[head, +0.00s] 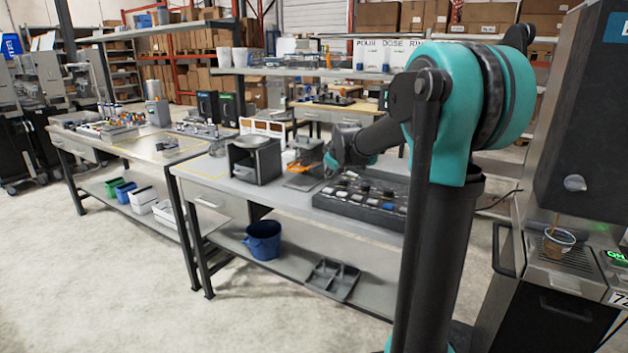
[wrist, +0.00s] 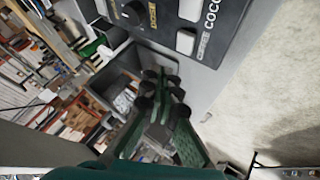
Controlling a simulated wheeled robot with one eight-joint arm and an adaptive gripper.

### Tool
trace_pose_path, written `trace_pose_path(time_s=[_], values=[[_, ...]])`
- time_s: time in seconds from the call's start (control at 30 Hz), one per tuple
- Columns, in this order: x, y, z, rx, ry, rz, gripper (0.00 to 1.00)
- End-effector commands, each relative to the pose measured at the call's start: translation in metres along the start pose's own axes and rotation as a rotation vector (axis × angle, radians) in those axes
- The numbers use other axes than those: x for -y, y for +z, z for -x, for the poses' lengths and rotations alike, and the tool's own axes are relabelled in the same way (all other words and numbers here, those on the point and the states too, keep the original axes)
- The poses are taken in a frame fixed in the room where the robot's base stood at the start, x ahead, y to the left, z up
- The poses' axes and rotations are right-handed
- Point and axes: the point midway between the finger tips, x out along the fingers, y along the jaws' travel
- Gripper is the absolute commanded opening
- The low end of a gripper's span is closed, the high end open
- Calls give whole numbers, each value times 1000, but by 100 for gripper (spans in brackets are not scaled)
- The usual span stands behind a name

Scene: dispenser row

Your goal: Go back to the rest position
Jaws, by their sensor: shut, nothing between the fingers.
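My gripper (head: 334,162) is at the end of my arm, over the near table in the head view, partly hidden by my own wrist. In the wrist view the green fingers of my gripper (wrist: 160,97) have their dark pads together, with nothing held between them. A dark panel with pale buttons and a label reading "COCO" (wrist: 210,22) lies just beyond the fingertips. I cannot tell from the head view whether the gripper touches anything.
The near table holds a dark box (head: 254,160) and a black tray of several small parts (head: 365,197). A blue bucket (head: 263,240) stands on its lower shelf. A dispenser (head: 590,120) with a cup (head: 558,243) is close at right. The floor at front left is clear.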

Motion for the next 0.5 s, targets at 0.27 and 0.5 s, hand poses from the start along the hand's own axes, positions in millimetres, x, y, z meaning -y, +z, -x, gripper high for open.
trace_pose_path(time_s=[0.27, 0.5], values=[[104, 119, 50, 137, -75, -307, 0], [212, 233, 96, 290, -109, -604, 0]])
